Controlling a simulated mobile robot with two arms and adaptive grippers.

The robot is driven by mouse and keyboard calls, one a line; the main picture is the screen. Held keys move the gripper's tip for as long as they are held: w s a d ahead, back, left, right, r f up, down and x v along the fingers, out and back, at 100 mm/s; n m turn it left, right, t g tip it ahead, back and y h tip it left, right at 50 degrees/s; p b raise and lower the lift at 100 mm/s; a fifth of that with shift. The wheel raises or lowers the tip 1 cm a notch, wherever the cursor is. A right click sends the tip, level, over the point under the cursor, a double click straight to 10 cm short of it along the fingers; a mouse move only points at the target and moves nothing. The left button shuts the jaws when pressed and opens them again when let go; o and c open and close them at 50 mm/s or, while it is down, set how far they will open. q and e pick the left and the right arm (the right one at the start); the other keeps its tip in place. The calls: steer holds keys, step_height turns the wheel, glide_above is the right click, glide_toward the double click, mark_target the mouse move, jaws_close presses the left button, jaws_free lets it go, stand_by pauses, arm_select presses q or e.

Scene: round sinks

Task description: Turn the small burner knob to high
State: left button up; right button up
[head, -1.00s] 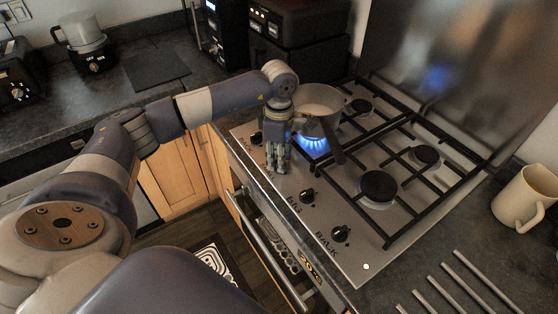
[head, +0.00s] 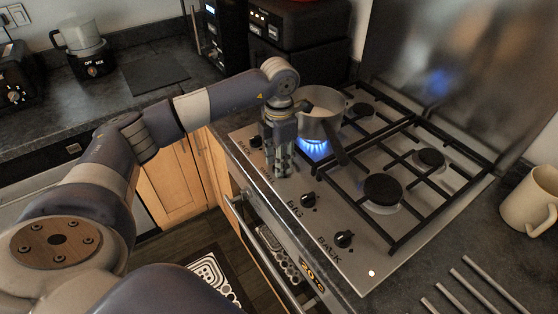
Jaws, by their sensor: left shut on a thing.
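My left gripper (head: 283,174) points down at the front control strip of the gas hob (head: 318,221). It is shut on a knob, which the fingers hide along with its label. In the same row, one black knob (head: 256,142) shows to the left of the gripper. Two more, the knob marked BIG (head: 309,200) and the knob marked BACK (head: 344,239), show to the right. A blue flame (head: 315,146) burns under the saucepan just behind the gripper. My right gripper is not in view.
Black pan grates (head: 412,226) cover the hob. A cream mug (head: 531,203) stands on the right counter. An oven handle (head: 262,252) runs below the front edge.

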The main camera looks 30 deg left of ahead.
arm_select(q)
steer(key=shift+w+r+n, duration=0.1)
steer(key=shift+n, duration=0.4)
steer(key=o, duration=1)
steer(key=shift+o, duration=0.2)
step_height(320, 180, up, 12)
stand_by(0.4)
